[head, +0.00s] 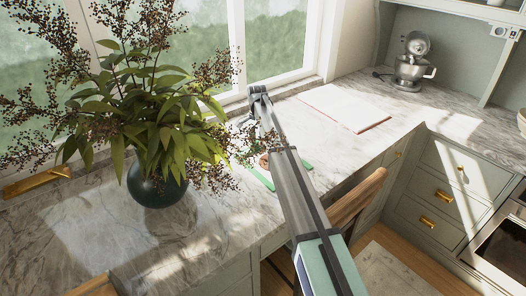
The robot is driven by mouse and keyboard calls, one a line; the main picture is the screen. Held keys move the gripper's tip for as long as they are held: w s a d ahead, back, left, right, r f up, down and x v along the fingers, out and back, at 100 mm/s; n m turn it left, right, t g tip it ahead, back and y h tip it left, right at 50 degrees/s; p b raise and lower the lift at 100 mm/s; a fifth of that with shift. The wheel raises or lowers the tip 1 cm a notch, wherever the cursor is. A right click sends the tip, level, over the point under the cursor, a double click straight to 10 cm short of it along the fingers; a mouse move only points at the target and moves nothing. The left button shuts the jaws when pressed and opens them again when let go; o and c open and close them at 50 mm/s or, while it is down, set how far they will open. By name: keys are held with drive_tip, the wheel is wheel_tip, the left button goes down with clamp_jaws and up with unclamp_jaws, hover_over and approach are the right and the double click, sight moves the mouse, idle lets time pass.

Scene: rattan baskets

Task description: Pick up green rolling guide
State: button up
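Green strips show on the marble counter on both sides of my arm. One green piece (262,178) lies to its left, and a shorter green piece (306,164) shows to its right. They look like parts of one green rolling guide, with the middle hidden behind my arm. A small brown object (264,160) shows beside them, partly hidden by my arm and twigs. My arm reaches over the guide toward the window. My gripper (258,92) appears to be at its far end, beyond the guide; its fingers are too small to make out.
A dark round vase (156,187) with wide leafy branches stands left of the guide, its twigs reaching close to my arm. A pale board (343,106) lies to the right. A stand mixer (413,65) stands at the back right. A wooden chair (356,200) is at the counter's front edge.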

drive_tip(key=shift+f, duration=0.6)
clamp_jaws()
drive_tip(key=shift+r, duration=0.1)
